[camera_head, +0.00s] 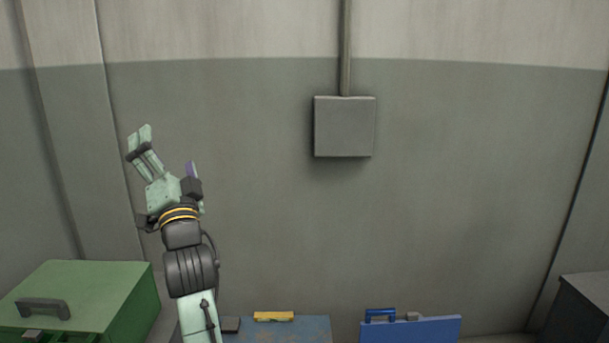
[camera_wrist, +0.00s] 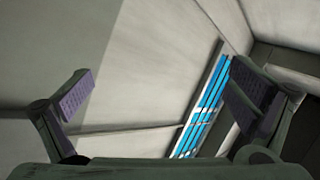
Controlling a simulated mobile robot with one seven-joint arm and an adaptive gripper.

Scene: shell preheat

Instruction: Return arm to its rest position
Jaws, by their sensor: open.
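My gripper (camera_head: 168,150) is raised in the left half of the head view, above the green box and in front of the grey wall. Its fingers point up. In the wrist view my gripper (camera_wrist: 168,100) has its two fingers wide apart, with purple pads and nothing between them. Behind the fingers the wrist view shows pale wall and a window with blue panes (camera_wrist: 205,105).
A green box (camera_head: 105,295) with a dark handle stands at lower left. A blue case (camera_head: 415,330), a blue surface (camera_head: 300,330) with a yellow item (camera_head: 273,316), and a dark box (camera_head: 585,310) line the bottom. A grey wall box (camera_head: 344,127) hangs mid-wall. The air right of my arm is free.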

